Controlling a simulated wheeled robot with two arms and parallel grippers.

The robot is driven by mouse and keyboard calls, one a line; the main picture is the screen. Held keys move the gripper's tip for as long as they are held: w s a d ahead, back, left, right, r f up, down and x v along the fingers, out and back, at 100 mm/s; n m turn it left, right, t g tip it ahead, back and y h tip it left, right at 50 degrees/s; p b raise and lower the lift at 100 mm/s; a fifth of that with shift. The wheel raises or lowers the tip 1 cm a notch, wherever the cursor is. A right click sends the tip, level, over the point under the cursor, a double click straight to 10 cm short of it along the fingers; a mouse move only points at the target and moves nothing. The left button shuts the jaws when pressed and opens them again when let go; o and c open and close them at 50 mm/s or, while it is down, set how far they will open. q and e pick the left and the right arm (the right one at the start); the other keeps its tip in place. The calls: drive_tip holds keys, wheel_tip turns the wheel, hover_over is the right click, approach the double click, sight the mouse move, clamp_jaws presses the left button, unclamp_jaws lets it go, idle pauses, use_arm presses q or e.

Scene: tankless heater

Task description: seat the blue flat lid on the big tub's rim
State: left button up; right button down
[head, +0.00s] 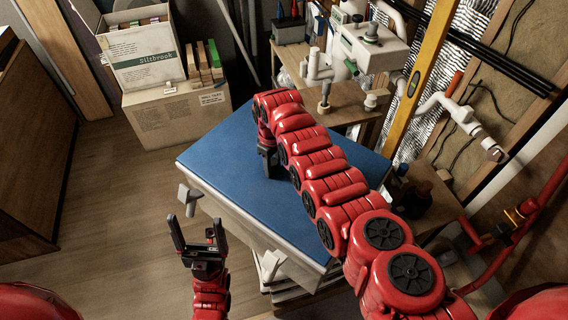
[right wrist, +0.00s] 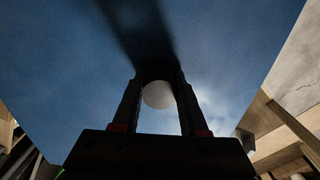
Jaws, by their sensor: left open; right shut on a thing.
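The blue flat lid (head: 225,160) lies level over the big tub (head: 245,222), covering its opening. The tub's pale grey wall shows below the lid's front left edge. I cannot tell whether the lid touches the rim all round. My right gripper (head: 267,165) points down at the lid's middle. In the right wrist view, its fingers (right wrist: 158,100) are shut on a pale round knob (right wrist: 158,94) against the blue lid (right wrist: 70,75). My left gripper (head: 200,240) is open and empty, left of the tub's near side.
Pale latches (head: 189,197) stick out from the tub's side, one more near the front (head: 270,264). A box marked Siltbrook (head: 142,60) stands on a carton (head: 180,120) at the back left. A bench with a white-green device (head: 365,45) stands behind. Floor (head: 110,210) at left is clear.

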drive_tip(key=shift+f, duration=0.3)
idle(0.4)
drive_tip(key=shift+c, duration=1.8)
unclamp_jaws()
wheel_tip(320, 180, up, 17)
drive_tip(key=b, duration=0.5)
drive_tip(key=shift+r, duration=0.2)
